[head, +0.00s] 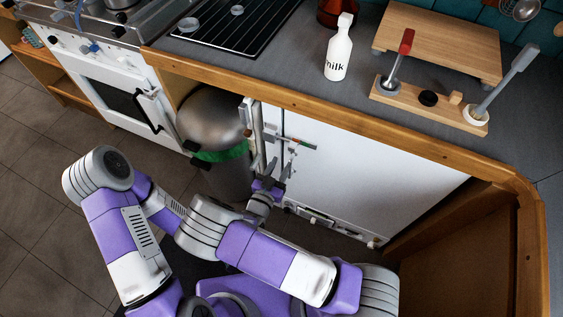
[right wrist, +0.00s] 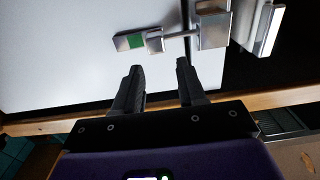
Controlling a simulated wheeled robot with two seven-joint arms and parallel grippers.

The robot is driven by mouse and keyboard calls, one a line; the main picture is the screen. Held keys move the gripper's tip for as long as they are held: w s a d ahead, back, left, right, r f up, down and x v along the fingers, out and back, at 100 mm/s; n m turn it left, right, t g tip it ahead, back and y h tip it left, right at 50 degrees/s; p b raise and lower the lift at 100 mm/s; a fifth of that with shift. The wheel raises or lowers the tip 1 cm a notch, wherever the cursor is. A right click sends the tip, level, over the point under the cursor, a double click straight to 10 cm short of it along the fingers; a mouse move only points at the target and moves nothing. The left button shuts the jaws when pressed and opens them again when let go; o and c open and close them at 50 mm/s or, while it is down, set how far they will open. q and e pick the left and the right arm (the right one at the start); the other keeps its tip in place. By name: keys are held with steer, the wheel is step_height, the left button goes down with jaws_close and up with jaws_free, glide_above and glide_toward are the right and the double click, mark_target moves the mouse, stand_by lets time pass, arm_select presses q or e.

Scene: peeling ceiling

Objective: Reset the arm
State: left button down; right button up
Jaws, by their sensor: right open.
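My right gripper (head: 281,165) is in front of the white cabinet door, close to its left edge. In the right wrist view its two dark fingers (right wrist: 158,80) stand apart with nothing between them. Beyond the fingertips is a metal latch with a green patch (right wrist: 135,41), which looks apart from them. The latch also shows in the head view (head: 300,143), just above the gripper. My purple and grey arm fills the lower part of the head view. I cannot make out my left gripper in either view.
The white door (head: 365,175) sits under the grey wood-edged counter (head: 290,55). Left of it is a metal bin (head: 212,125) with a green band. A milk bottle (head: 339,52) and a wooden stand (head: 430,104) are on the counter. Tiled floor (head: 40,210) is open at left.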

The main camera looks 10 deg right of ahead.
steer(key=shift+d+f, duration=0.1)
stand_by(0.3)
steer(key=s+d+f+n+g+y+p, duration=0.1)
steer(key=s+d+f+g+y, duration=0.25)
steer(key=f, duration=0.25)
steer(key=s+d+f+n+g+y+p, duration=0.1)
steer(key=s+d+f+g+y+p, duration=0.15)
steer(key=f+g, duration=0.35)
steer(key=s+a+r+n+g+y+p, duration=0.1)
steer(key=s+a+g+y, duration=0.1)
steer(key=s+y, duration=0.2)
steer(key=s+a+r+n+g+y, duration=0.1)
steer(key=s+a+r+g+y, duration=0.1)
steer(key=s, duration=0.7)
steer(key=shift+r+g+y+p, duration=0.15)
steer(key=shift+g+y+p, duration=0.3)
steer(key=shift+y, duration=0.65)
steer(key=shift+a, duration=0.1)
